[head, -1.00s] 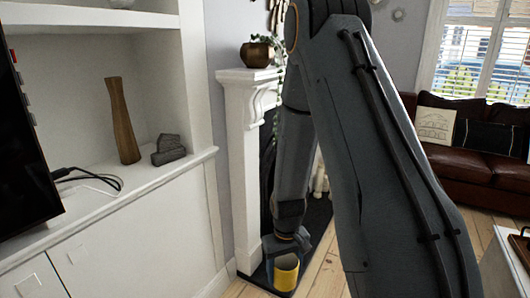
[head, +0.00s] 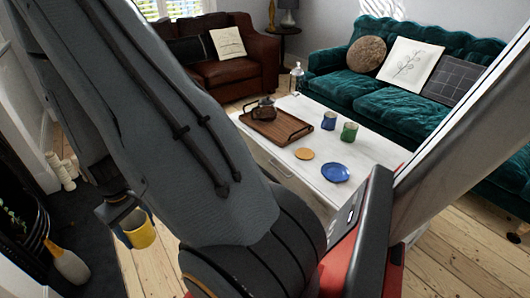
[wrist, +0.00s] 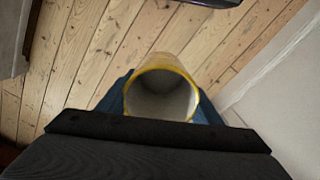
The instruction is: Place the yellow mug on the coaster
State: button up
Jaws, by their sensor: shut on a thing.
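My gripper (head: 128,219) is shut on the yellow mug (head: 141,234), low at the left of the head view, above the floor. In the wrist view the mug (wrist: 160,88) sits between the blue fingers of my gripper (wrist: 161,103), its open rim and pale, empty inside facing the camera. A small round tan-orange disc (head: 304,154), which looks like the coaster, lies flat on the white coffee table (head: 285,158). It is well to the right of the mug, with my arm between them.
On the table are a blue plate (head: 335,173), a blue mug (head: 329,120), a green mug (head: 349,131) and a wooden tray (head: 277,130) with a teapot (head: 264,109). A teal sofa (head: 400,97) and a brown sofa (head: 235,72) stand behind. A vase-like object (head: 70,266) stands left.

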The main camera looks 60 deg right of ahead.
aim_at(303, 151)
jog(key=z, duration=1.2)
jog(key=i, duration=2.1)
jog(key=z, duration=2.2)
